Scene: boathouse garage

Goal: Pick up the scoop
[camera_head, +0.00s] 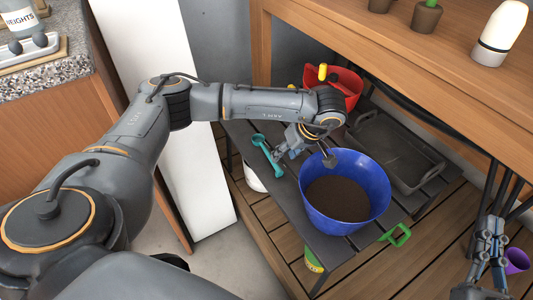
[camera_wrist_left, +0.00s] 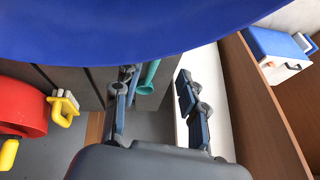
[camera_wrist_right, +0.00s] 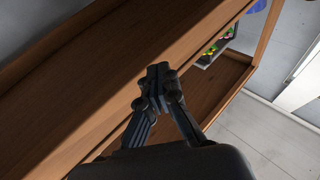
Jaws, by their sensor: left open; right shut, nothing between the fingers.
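The teal scoop (camera_head: 266,155) lies on the dark slatted bench, left of the blue bucket (camera_head: 372,206), which holds dark soil. My left gripper (camera_head: 284,152) is low over the bench, between the scoop and the bucket, open and close to the scoop. In the left wrist view, part of the scoop (camera_wrist_left: 148,76) shows between the spread fingers (camera_wrist_left: 157,80), and the blue bucket (camera_wrist_left: 150,30) hides the rest. I cannot tell whether the fingers touch the scoop. My right gripper (camera_head: 489,238) is shut and empty at the lower right; its fingers (camera_wrist_right: 158,78) also meet in the right wrist view.
A red container (camera_head: 346,82) and a grey tray (camera_head: 394,150) are behind the bucket. A green handle (camera_head: 398,236) sticks out at the bench's front right. A wooden table (camera_head: 400,50) overhangs the back right. A white panel (camera_head: 195,150) stands at left.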

